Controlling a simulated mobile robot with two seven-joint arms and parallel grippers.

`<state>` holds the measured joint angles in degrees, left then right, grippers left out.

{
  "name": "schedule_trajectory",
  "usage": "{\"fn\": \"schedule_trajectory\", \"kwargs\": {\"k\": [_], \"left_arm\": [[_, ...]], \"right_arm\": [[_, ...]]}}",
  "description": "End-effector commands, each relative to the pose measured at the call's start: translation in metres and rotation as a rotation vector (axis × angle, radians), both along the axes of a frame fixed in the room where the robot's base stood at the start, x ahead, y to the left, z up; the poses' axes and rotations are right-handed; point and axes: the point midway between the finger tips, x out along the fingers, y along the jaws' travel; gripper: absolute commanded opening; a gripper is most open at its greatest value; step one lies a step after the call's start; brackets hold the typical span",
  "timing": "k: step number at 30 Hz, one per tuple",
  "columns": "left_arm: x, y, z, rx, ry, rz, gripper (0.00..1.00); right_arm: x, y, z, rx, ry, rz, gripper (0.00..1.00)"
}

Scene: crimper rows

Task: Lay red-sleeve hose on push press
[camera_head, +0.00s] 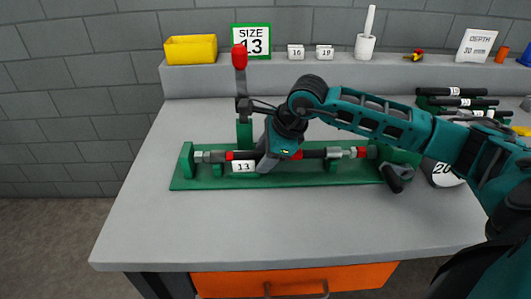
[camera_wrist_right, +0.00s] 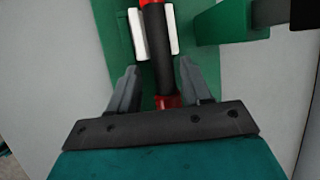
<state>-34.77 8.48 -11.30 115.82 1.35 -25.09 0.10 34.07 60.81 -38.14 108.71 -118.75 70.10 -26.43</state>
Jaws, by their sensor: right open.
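The push press (camera_head: 210,182) is a long green base with end posts and an upright lever with a red knob (camera_head: 239,57). A black hose (camera_head: 315,153) with red bands and metal end fittings lies lengthwise along it, with a white 13 tag (camera_head: 243,167) near its left part. My right gripper (camera_head: 268,158) is at the hose, left of its middle. In the right wrist view the open fingers (camera_wrist_right: 157,85) stand on either side of the black hose (camera_wrist_right: 162,75), with a gap each side. A red band (camera_wrist_right: 168,101) shows near the palm. My left gripper is out of view.
A yellow bin (camera_head: 190,49), a SIZE 13 sign (camera_head: 251,40) and small 16 and 19 tags stand on the back ledge. Several black hoses (camera_head: 460,102) lie in a green rack at right. The table front is clear.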

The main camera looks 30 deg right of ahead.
Motion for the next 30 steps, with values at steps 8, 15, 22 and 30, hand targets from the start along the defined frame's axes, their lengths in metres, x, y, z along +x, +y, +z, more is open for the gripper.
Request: {"fn": "schedule_trajectory", "kwargs": {"k": [8,15,22,30], "left_arm": [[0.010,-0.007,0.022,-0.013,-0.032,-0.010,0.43],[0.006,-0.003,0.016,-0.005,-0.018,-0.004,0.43],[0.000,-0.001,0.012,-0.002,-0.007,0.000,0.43],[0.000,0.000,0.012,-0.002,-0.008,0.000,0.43]], "right_arm": [[-0.025,-0.010,0.055,0.002,-0.006,0.004,0.52],[-0.046,-0.020,0.096,-0.001,-0.003,0.001,0.52],[-0.055,-0.024,0.113,0.000,0.000,0.000,0.52],[-0.056,-0.024,0.114,0.000,0.000,0.000,0.52]]}}
